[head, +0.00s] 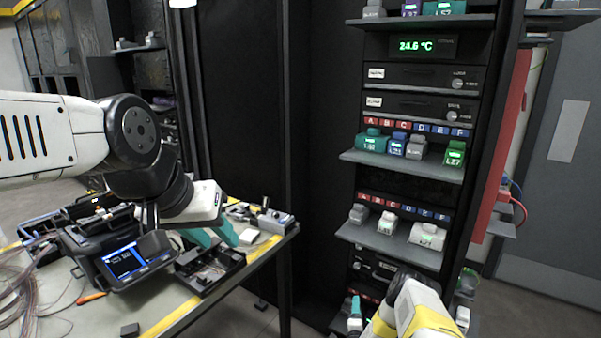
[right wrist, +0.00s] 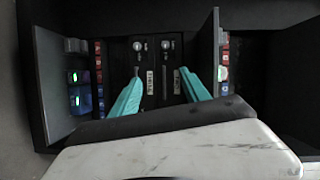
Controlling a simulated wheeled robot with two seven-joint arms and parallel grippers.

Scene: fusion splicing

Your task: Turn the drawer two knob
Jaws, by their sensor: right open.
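Two upper drawers with knobs sit in the rack under the temperature display: the upper knob (head: 457,85) and the lower knob (head: 453,116). A lower pair of drawers (head: 374,268) is partly hidden in the head view. In the right wrist view two drawer fronts lie between shelves, with a left knob (right wrist: 137,46) and a right knob (right wrist: 166,44). Their numbers are unreadable. My right gripper (right wrist: 160,80) is open and empty, its teal fingers spread on both sides of these fronts, apart from the knobs. My left gripper (head: 212,236) is open over the table at left.
Shelves with small modules stick out from the rack, an upper one (head: 400,167) and a lower one (head: 390,250). In the right wrist view shelves stand left (right wrist: 55,90) and right (right wrist: 208,60) of the fingers. The table (head: 160,318) holds a splicer (head: 125,258) and cables.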

